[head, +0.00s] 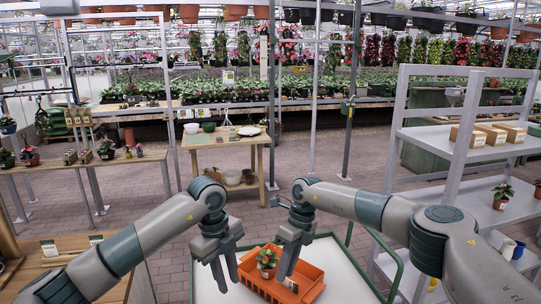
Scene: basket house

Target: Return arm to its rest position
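My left gripper (227,279) hangs pointing down over the white cart top (342,262), just left of the orange basket (309,275). Its two fingers are apart with nothing visible between them. My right gripper (287,270) points down over the basket, just right of the small potted plant (267,262). Its fingers overlap in this view, so I cannot tell whether it is open or shut. The plant has green leaves and a reddish pot and appears upright inside the basket. Part of the basket is hidden behind the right gripper.
A white shelf rack (455,137) with small boxes (492,134) and another potted plant (502,195) stands close on the right. A wooden bench (62,263) is at the lower left. A small table with bowls (225,140) stands beyond the cart, with open brick floor around it.

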